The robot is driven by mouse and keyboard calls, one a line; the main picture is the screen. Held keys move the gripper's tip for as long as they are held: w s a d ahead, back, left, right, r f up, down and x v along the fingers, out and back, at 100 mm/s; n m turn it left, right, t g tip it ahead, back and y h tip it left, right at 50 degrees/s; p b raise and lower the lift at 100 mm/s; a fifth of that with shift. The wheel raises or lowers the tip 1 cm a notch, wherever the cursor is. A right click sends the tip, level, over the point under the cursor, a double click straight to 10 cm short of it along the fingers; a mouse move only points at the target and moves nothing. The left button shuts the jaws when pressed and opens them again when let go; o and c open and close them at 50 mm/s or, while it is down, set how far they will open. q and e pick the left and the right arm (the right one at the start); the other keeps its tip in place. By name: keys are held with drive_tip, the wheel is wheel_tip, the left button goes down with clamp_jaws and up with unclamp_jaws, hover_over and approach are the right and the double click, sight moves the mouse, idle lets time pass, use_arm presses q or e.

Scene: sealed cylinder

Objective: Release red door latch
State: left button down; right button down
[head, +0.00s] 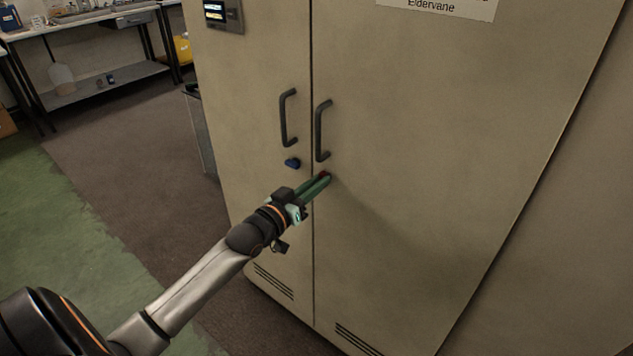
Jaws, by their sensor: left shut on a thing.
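The red door latch (326,174) is on the right door of a tall beige cabinet (420,150), just below that door's dark handle (322,131). Only a small part of the red shows. My left gripper (323,178) reaches in from the lower left and its green fingers are shut on the red latch, hiding most of it. My right gripper is not in view.
A small display panel (223,14) is at the upper left of the cabinet, and a label (440,6) is on the right door. A grey bin (199,128) stands beside the cabinet's left side. A workbench (85,20) is at the back left. The floor between is clear.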

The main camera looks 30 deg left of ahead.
use_arm(q)
drive_tip(key=m+p, duration=0.2)
drive_tip(key=m, duration=0.1)
drive_tip(key=c, duration=0.9)
unclamp_jaws()
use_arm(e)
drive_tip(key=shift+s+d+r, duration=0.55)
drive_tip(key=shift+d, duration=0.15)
use_arm(q)
drive_tip(key=shift+s, duration=0.1)
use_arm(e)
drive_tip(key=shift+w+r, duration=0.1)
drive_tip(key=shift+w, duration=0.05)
use_arm(q)
drive_tip(key=s, duration=0.8)
drive_tip(key=s+a, duration=0.1)
drive_tip(key=s, duration=0.3)
drive_tip(key=shift+s+p, duration=0.15)
drive_tip(key=shift+p, duration=0.15)
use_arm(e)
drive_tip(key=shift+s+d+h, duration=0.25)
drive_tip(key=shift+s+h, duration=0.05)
